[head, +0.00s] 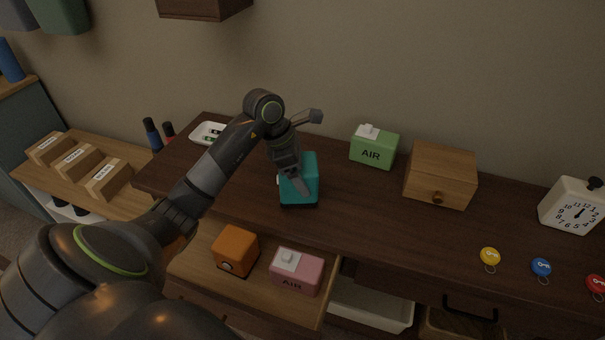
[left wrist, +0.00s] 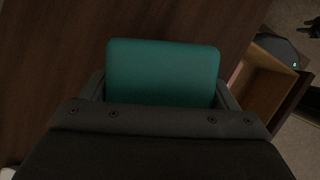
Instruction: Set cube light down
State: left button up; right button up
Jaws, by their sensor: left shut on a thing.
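A teal cube light (head: 312,185) with a dark base is upright at the dark wooden cabinet top (head: 350,205), near its front edge. I cannot tell whether its base touches the wood or is just above it. My left gripper (head: 297,182) comes from above and is shut on the cube light, hiding part of it. In the left wrist view the teal cube light (left wrist: 162,72) sits between the two fingers. An orange cube (head: 236,251) of similar shape lies in the open drawer below. My right gripper is not in view.
The open drawer (head: 190,268) also holds a pink AIR box (head: 297,272). On the top stand a white dish (head: 201,134), a green AIR box (head: 373,148), a small wooden drawer box (head: 440,176), a clock (head: 572,206) and several colored key tags. Bare wood lies right of the cube light.

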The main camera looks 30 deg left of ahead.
pick_arm(q)
jog(key=shift+f, duration=0.65)
jog(key=shift+f, duration=0.1)
jog(key=o, duration=1)
jog(key=shift+c, duration=0.2)
